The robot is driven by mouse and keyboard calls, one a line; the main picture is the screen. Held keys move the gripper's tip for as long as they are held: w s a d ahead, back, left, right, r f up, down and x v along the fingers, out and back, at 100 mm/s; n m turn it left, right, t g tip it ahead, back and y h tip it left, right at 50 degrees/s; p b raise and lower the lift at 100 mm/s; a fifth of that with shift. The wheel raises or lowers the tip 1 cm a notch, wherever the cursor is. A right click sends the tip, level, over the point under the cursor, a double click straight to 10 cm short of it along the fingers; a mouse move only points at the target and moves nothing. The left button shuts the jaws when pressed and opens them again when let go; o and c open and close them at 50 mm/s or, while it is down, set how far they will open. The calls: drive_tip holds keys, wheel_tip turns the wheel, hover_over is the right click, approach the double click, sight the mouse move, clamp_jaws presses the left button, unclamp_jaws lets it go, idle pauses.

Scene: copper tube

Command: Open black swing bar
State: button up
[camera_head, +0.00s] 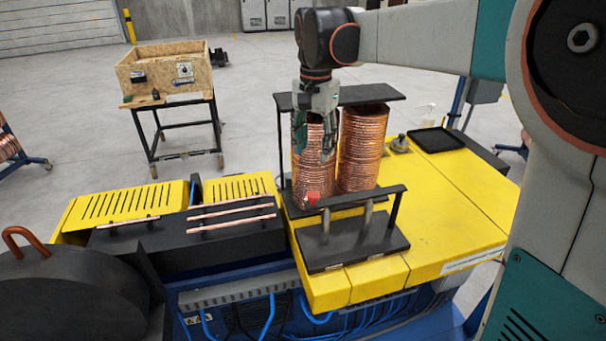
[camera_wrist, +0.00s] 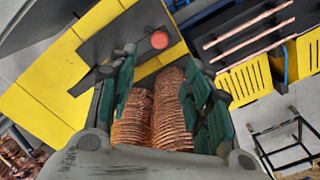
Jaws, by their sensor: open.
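A black bar (camera_head: 365,197) with a red knob (camera_head: 313,198) at its left end stands across the front of two copper coils, above a black plate (camera_head: 352,243). I take it to be the swing bar. My gripper (camera_head: 315,148) is open and points down in front of the left copper coil (camera_head: 308,177), above the red knob. It appears apart from the bar and knob. The right copper coil (camera_head: 363,150) stands beside it. In the wrist view, the red knob (camera_wrist: 159,40) shows just beyond the open fingertips (camera_wrist: 163,62); the bar blends with the dark plate there.
A black frame top (camera_head: 355,95) spans behind the coils. Copper tubes (camera_head: 232,216) lie on a black block at left. A wooden box (camera_head: 163,70) stands on a separate table.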

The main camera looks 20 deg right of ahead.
sight(313, 194)
wheel_tip(313, 194, down, 14)
drive_tip(key=shift+r+p, duration=0.25)
drive_tip(key=shift+p, duration=0.55)
drive_tip(key=shift+c, duration=0.6)
clamp_jaws()
